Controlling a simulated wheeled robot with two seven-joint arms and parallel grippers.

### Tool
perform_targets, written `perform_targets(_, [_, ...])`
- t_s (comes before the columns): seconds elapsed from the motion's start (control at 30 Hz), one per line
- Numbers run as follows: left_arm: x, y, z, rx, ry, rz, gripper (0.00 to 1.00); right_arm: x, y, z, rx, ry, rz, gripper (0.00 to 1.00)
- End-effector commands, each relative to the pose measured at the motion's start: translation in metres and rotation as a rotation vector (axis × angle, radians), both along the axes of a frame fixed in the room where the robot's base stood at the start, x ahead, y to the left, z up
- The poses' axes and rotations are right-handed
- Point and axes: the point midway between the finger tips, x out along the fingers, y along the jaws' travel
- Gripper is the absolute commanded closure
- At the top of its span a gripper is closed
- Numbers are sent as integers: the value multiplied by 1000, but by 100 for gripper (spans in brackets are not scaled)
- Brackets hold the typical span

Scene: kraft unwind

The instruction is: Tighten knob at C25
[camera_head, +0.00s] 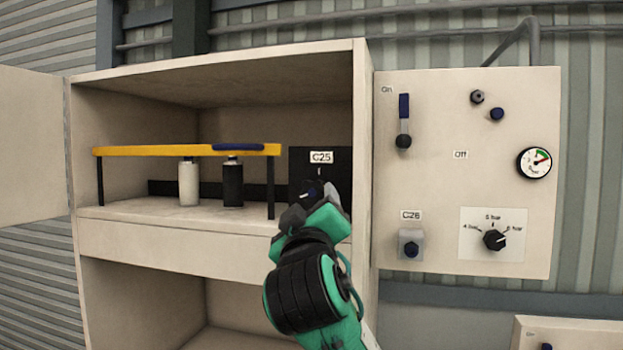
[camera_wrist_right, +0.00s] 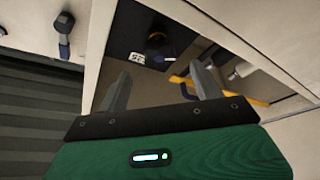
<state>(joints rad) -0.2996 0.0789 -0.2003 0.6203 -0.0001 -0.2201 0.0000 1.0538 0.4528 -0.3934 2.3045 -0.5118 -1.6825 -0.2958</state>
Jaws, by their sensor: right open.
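The C25 label (camera_head: 321,157) is on a black panel (camera_head: 338,166) at the right end of the cabinet's upper compartment. The round dark knob (camera_head: 309,191) sits below the label, partly covered by my gripper in the head view. In the right wrist view the knob (camera_wrist_right: 156,41) shows beside the C25 label (camera_wrist_right: 137,57), beyond the fingertips. My right gripper (camera_head: 313,202) is in front of the panel. In the wrist view its two fingers (camera_wrist_right: 160,80) are apart with nothing between them; the knob appears ahead, not gripped. My left gripper is not in view.
A yellow shelf-like bar (camera_head: 185,150) stands left of the panel, with a white bottle (camera_head: 189,183) and a black bottle (camera_head: 233,183) below it. The cabinet's right wall (camera_head: 362,130) is close to my arm. A control panel (camera_head: 460,110) with C26, a lever and a gauge is at right.

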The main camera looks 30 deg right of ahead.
Motion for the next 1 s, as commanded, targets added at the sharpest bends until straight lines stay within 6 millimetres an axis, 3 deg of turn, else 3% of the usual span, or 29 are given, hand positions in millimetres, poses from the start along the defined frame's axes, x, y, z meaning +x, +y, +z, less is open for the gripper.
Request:
perform_targets(0.1, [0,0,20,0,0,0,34,21,-16,13,-1,5,-5,33])
perform_targets(0.4, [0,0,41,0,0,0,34,55,-38,23,0,3,-1,33])
perform_targets(0.83, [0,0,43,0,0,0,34,62,-43,23,0,0,0,33])
perform_targets(1.0, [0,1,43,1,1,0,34,62,-43,23,0,0,0,65])
